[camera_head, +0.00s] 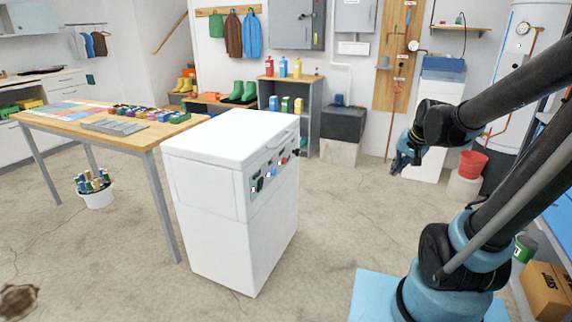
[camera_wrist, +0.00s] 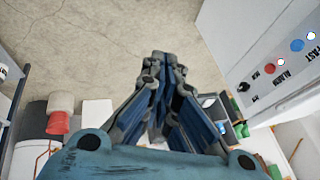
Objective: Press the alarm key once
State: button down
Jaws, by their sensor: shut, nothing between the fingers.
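A white cabinet (camera_head: 225,205) stands on the floor, with a row of small controls on its right-hand side face. In the wrist view a red key (camera_wrist: 269,68) sits beside a label that appears to read ALARM. It also shows as a small red spot on the panel in the head view (camera_head: 284,160). A blue key (camera_wrist: 297,45) and a black knob (camera_wrist: 243,87) share that panel. My gripper (camera_head: 397,168) is in the air to the right of the cabinet, apart from the panel. Its fingers (camera_wrist: 163,56) are shut and empty.
A wooden table (camera_head: 75,122) with coloured items stands left of the cabinet. A shelf unit (camera_head: 304,88) with bottles is behind it. A red bucket (camera_head: 473,165) is at the right. The floor between cabinet and gripper is clear.

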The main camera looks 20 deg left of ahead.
aim_at(284, 161)
jog(key=w+a+f+m+t+y, duration=0.1)
jog(key=w+a+f+y, duration=0.1)
jog(key=w+a, duration=0.65)
jog(key=w+a+f+m+t+y, duration=0.1)
jog(key=w+a+f, duration=0.2)
jog(key=w+a, duration=0.5)
jog(key=w+a+f+m+y, duration=0.1)
jog(key=w+a+f, duration=0.1)
jog(key=a+f, duration=0.3)
jog(key=w+a+f+m+y, duration=0.1)
jog(key=a+f, duration=0.4)
jog(key=a, duration=0.7)
jog(key=shift+w+a+f+m+t+y, duration=0.35)
jog(key=shift+w+y, duration=0.25)
jog(key=shift+w, duration=0.2)
jog(key=shift+a, duration=0.1)
jog(key=a, duration=0.8)
jog(key=shift+w+a, duration=0.2)
jog(key=shift+w, duration=0.2)
jog(key=shift+a, duration=0.15)
jog(key=shift+a+r, duration=0.1)
jog(key=shift+a, duration=0.2)
